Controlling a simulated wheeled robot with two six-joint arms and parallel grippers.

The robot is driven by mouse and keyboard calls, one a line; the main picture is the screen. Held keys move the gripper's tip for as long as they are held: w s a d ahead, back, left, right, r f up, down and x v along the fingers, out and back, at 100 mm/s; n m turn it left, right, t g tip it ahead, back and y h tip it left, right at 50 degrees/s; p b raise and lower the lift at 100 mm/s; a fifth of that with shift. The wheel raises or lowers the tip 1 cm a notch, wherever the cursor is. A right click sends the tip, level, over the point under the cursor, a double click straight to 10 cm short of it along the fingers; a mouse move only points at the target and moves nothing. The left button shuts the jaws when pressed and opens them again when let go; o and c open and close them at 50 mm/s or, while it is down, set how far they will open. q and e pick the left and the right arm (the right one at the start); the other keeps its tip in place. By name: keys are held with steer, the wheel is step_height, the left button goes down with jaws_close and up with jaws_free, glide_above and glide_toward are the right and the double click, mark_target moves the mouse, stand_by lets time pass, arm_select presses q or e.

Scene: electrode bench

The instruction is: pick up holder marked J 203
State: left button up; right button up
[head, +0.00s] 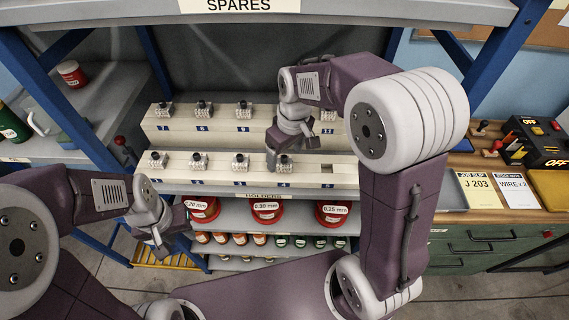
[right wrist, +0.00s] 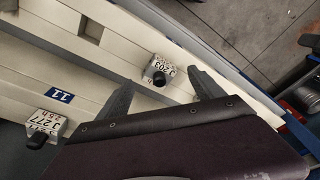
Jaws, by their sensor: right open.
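In the right wrist view the holder marked J 203 (right wrist: 158,70) is a small pale block with a dark knob. It sits on the cream rack's lower step, just beyond and between my right gripper's two spread fingers (right wrist: 160,92), apart from both. In the head view my right gripper (head: 291,142) hangs over the front row, above a holder (head: 284,164) by the number 4, which appears to be the same one. The right gripper is open and empty. My left gripper (head: 165,238) is at lower left, away from the rack; its jaws are unclear.
A holder marked J 277 (right wrist: 48,124) stands on the upper step near number 11. Other holders line both rows, and an empty slot (head: 327,169) is at the front right. Red tubs (head: 267,212) stand below. A J 203 job slip (head: 486,194) lies on the right bench.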

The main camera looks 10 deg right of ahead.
step_height(320, 180, down, 2)
steer(key=shift+w+f, duration=0.15)
steer(key=shift+w+a+f, duration=0.1)
steer(key=shift+w+f, duration=0.05)
steer(key=shift+w, duration=0.05)
steer(key=shift+s, duration=0.15)
steer(key=c, duration=1.2)
jaws_close()
